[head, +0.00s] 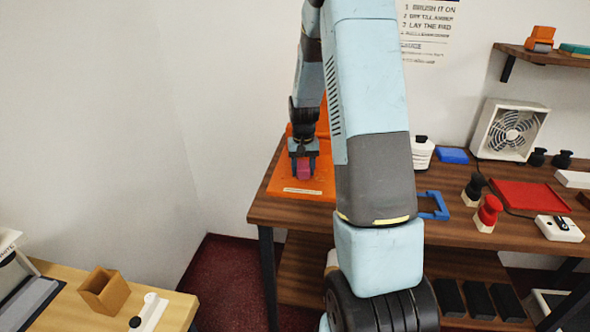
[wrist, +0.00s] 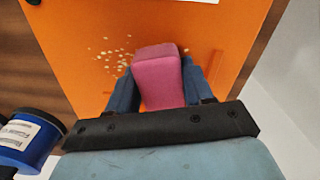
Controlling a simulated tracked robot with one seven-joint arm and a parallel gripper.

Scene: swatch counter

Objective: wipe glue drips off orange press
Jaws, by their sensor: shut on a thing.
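The orange press (head: 318,184) stands at the left end of the wooden counter, partly hidden behind my arm in the head view. Its flat orange surface (wrist: 205,28) fills much of the wrist view. My gripper (head: 303,160) is shut on a pink block-shaped wiper (wrist: 158,75), with one dark finger on each side of it. In the head view the pink wiper (head: 304,170) is over the press's base; I cannot tell whether it touches. Several pale glue drips (wrist: 117,57) lie on the orange surface, just left of the wiper in the wrist view.
A blue labelled jar (wrist: 28,138) stands near the press in the wrist view. A blue frame (head: 434,207), a white bottle (head: 422,154), red tray (head: 528,196) and fan (head: 510,131) occupy the counter to the right. A wooden side table (head: 65,310) is at lower left.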

